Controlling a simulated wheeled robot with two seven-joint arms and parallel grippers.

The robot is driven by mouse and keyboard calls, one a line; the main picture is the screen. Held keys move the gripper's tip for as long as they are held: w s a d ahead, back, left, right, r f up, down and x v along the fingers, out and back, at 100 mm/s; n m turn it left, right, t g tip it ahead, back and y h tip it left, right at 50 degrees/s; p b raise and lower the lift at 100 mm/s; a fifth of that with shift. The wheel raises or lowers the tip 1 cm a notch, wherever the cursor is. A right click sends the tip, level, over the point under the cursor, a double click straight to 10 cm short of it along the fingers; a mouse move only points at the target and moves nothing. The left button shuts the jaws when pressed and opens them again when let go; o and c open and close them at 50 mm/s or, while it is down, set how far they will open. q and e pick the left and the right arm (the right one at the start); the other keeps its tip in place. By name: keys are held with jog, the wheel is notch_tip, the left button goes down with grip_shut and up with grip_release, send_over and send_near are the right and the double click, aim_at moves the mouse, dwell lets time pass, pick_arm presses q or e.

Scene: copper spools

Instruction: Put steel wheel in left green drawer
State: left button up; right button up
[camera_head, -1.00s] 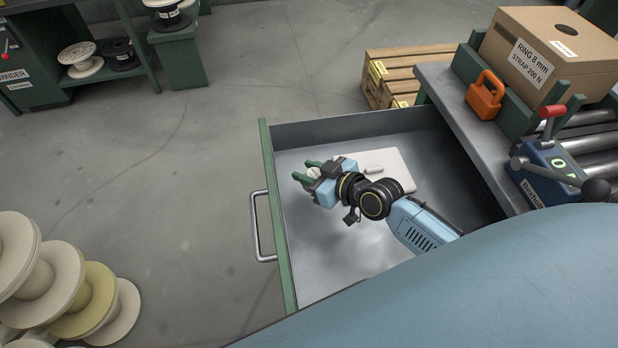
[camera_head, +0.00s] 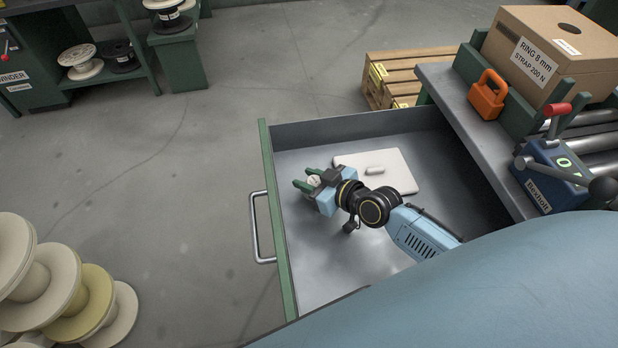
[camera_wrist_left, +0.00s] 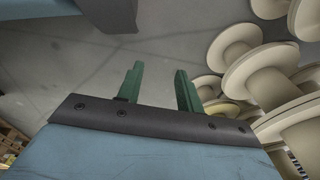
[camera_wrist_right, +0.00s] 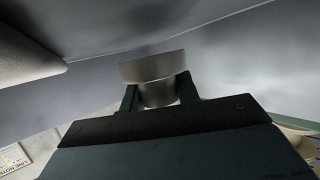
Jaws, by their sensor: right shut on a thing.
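The open drawer (camera_head: 267,170) has a green front, a metal handle on its left side and a grey metal inside. My right gripper (camera_head: 307,181) is over the drawer's inside, near the green front. It is shut on the steel wheel (camera_wrist_right: 153,72), a grey stepped metal disc between the two green fingers in the right wrist view. In the head view the wheel is small and mostly hidden by the fingers. I cannot tell whether it touches the drawer floor. My left gripper (camera_wrist_left: 160,88) is open and empty, and is outside the head view.
A pale flat board (camera_head: 400,174) with a small light piece on it lies in the drawer. A grey bench (camera_head: 458,100) with an orange padlock-shaped thing (camera_head: 487,95) and a cardboard box (camera_head: 548,55) is at right. Pale spools (camera_head: 85,300) stand at lower left.

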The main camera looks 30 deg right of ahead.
jog(key=shift+f, duration=0.2)
pick_arm(q)
jog(key=shift+w+r, duration=0.5)
jog(key=shift+w, duration=0.05)
pick_arm(e)
jog(key=o, duration=1.3)
jog(key=shift+s+f, duration=0.1)
jog(key=shift+f, duration=0.1)
jog(key=shift+c, duration=0.2)
pick_arm(q)
jog(key=shift+s+a+f, duration=0.1)
jog(key=shift+s, duration=0.1)
jog(key=shift+s, duration=0.15)
pick_arm(e)
jog(key=shift+r, duration=0.15)
jog(key=shift+r+p, duration=0.45)
jog(key=shift+r, duration=0.15)
pick_arm(q)
jog(key=s+a+f+p, duration=0.1)
jog(key=s+f, duration=0.3)
jog(key=s, duration=0.4)
jog(key=shift+s+g+p, duration=0.4)
jog(key=shift+p, duration=0.35)
pick_arm(e)
jog(key=v, duration=1.2)
pick_arm(q)
jog(key=shift+a+f, duration=0.1)
